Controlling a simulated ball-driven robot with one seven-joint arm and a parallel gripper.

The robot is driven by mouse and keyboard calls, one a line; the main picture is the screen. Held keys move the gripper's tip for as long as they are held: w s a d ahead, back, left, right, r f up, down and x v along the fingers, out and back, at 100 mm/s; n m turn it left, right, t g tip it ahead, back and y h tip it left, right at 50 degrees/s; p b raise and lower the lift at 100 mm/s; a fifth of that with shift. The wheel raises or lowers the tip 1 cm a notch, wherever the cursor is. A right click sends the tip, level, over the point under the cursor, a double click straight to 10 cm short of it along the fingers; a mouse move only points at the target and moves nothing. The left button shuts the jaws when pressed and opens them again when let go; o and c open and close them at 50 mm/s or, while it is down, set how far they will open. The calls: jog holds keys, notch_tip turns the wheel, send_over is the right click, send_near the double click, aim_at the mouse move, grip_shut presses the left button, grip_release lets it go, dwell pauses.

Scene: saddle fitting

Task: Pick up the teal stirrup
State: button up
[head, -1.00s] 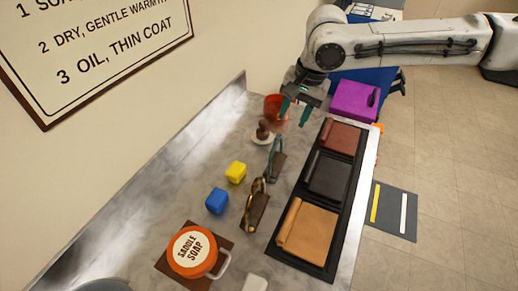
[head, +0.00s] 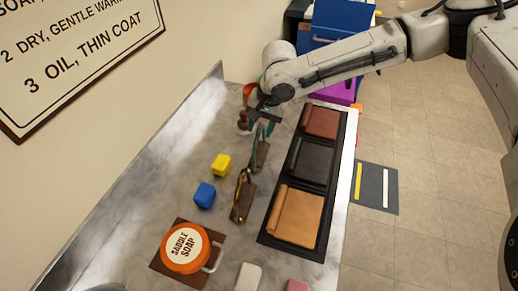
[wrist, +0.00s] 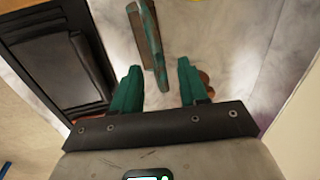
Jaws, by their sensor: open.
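The teal stirrup (head: 262,152) stands on the marble counter on a brown base, left of the black tray. It also shows in the wrist view (wrist: 152,50), its narrow side ahead of the gap between my fingers. My gripper (head: 260,122) has teal fingers and is just above and behind the stirrup in the head view. My gripper and arm partly hide the top of the stirrup in the head view.
A brown stirrup (head: 242,198) stands nearer. Yellow (head: 221,164) and blue (head: 204,195) blocks lie to the left. The black tray (head: 266,238) with leather pieces lines the right edge. A saddle soap tin (head: 184,248) is in front. A dark brown knobbed object (head: 243,120) is beside my gripper.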

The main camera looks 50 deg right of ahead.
jog(key=shift+f, duration=0.3)
jog(key=shift+c, duration=0.2)
grip_shut()
dwell(0.3)
